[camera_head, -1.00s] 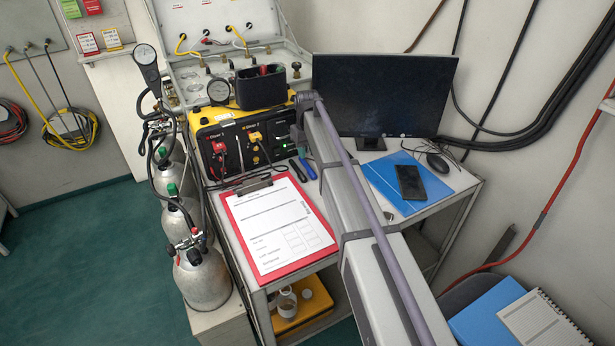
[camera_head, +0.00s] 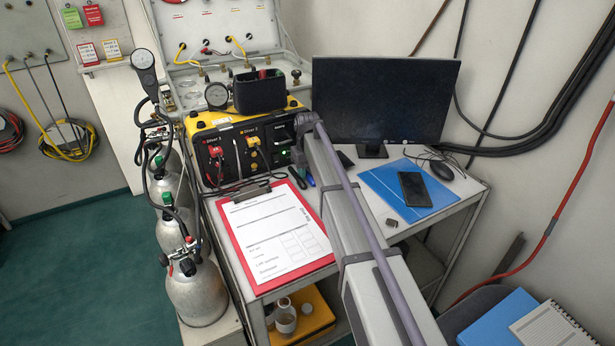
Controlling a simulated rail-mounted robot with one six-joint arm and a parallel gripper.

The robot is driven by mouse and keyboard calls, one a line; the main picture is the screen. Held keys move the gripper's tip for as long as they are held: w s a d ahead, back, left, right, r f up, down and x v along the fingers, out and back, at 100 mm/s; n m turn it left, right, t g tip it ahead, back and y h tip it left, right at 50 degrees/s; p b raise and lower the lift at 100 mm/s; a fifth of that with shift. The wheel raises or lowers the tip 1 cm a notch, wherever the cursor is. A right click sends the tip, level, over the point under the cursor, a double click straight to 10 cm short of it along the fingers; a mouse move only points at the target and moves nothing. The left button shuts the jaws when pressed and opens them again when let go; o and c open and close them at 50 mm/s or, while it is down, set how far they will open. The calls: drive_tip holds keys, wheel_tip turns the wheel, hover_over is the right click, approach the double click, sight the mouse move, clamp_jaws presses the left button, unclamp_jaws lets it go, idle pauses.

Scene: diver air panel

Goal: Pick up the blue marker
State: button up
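The blue marker (camera_head: 310,179) lies on the table just beyond the clipboard, close to the left side of my arm. A dark pen-like item (camera_head: 297,178) lies to its left. My arm reaches from the bottom right toward the equipment case, and its grey far end hangs down in front of the case's right side. My gripper is mostly hidden there by the arm. Its fingers are too small and covered to tell whether they are open, or whether they touch the marker.
A red clipboard (camera_head: 243,262) with a form fills the table front. The yellow-black case (camera_head: 196,124) stands behind it. Gas cylinders (camera_head: 195,293) stand at left. Right of my arm are a monitor (camera_head: 385,100), a blue folder (camera_head: 378,187) with a phone (camera_head: 414,189), and a mouse (camera_head: 441,169).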

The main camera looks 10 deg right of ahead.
drive_tip(key=shift+c, duration=0.2)
drive_tip(key=c, duration=0.4)
wheel_tip(320, 180, up, 28)
drive_tip(key=p, duration=2.8)
drive_tip(key=shift+r, duration=0.15)
drive_tip(key=shift+o, duration=1.1)
drive_tip(key=shift+c, duration=1.4)
